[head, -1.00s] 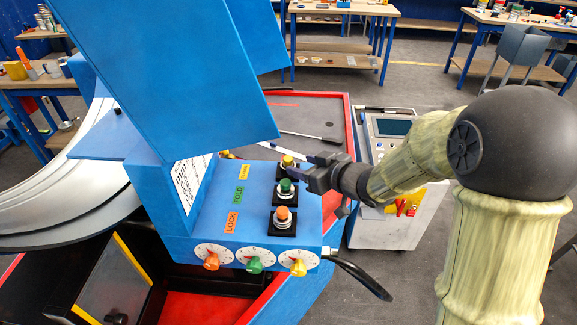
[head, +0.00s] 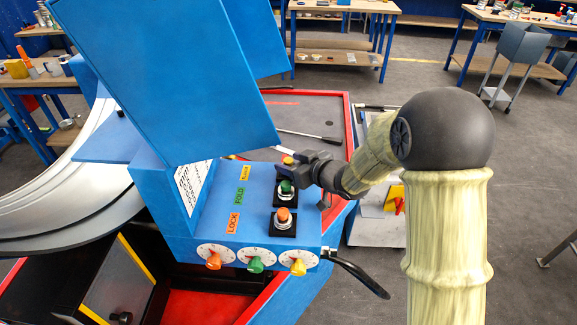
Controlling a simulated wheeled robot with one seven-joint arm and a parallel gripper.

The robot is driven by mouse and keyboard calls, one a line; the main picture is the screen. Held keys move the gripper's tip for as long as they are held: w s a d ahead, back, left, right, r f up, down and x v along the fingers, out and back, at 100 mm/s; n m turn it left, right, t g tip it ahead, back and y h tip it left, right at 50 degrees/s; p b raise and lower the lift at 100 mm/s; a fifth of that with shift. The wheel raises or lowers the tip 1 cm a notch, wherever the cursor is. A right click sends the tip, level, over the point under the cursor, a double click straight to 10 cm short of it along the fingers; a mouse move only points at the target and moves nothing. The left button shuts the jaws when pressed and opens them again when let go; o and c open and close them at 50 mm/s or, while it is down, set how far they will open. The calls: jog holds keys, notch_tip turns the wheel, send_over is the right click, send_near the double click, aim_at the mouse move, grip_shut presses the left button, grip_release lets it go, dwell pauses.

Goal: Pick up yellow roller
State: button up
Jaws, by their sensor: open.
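I cannot make out a clear yellow roller. A yellow object (head: 394,198) with red parts lies on the grey cart at the right, partly hidden by my arm. My gripper (head: 288,170) is open and empty, above the blue control panel (head: 215,205), close to its back right corner.
An orange push button (head: 283,216) and several dials (head: 255,263) sit on the panel. A large blue plate (head: 190,80) rises behind it. A grey rod (head: 310,135) lies on the red-edged table. A yellow item (head: 16,68) stands on the left bench.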

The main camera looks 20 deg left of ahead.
dwell(0.5)
grip_shut()
jog(key=shift+r, duration=0.15)
notch_tip(320, 180, up, 10)
dwell(0.4)
dwell(0.4)
